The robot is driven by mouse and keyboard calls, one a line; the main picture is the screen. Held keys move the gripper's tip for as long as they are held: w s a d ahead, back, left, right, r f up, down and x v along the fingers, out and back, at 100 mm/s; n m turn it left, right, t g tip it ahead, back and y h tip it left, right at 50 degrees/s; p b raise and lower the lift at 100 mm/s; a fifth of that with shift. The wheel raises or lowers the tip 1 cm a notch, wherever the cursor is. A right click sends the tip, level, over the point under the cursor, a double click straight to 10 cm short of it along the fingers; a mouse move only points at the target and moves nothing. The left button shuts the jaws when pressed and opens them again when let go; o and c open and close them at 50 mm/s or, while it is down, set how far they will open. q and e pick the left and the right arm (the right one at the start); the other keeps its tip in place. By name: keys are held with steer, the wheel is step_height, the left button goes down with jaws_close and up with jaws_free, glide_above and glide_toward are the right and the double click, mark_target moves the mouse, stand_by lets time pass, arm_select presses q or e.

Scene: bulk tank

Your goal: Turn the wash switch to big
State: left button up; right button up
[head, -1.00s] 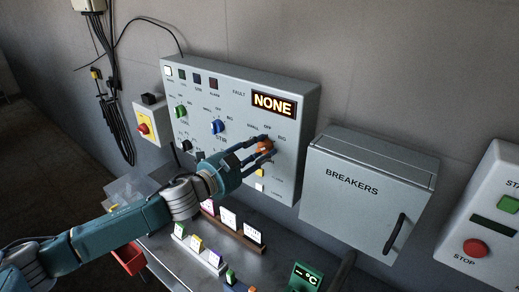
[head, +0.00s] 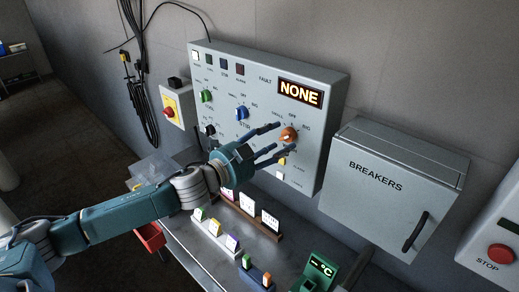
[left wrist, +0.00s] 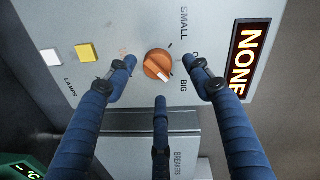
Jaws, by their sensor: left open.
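The orange rotary switch (head: 289,134) sits on the right part of the grey control panel, below the display reading NONE. It also shows in the left wrist view (left wrist: 157,64), where its white mark points to the lower right, roughly toward the BIG label. SMALL and a partly hidden OFF label stand near it. My left gripper (head: 276,136) is open in front of the switch, its fingers spread. In the left wrist view (left wrist: 162,72) the fingers appear around the switch with visible gaps, not gripping it. My right gripper is out of view.
A blue knob (head: 241,112) and a green knob (head: 206,95) are left of the switch. A yellow button (head: 282,161) is just below. The breakers box (head: 395,190) juts out at right. A metal table (head: 190,240) with cards stands below.

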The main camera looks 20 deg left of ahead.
arm_select(q)
steer(key=v, duration=0.9)
steer(key=shift+r, duration=0.15)
stand_by(0.4)
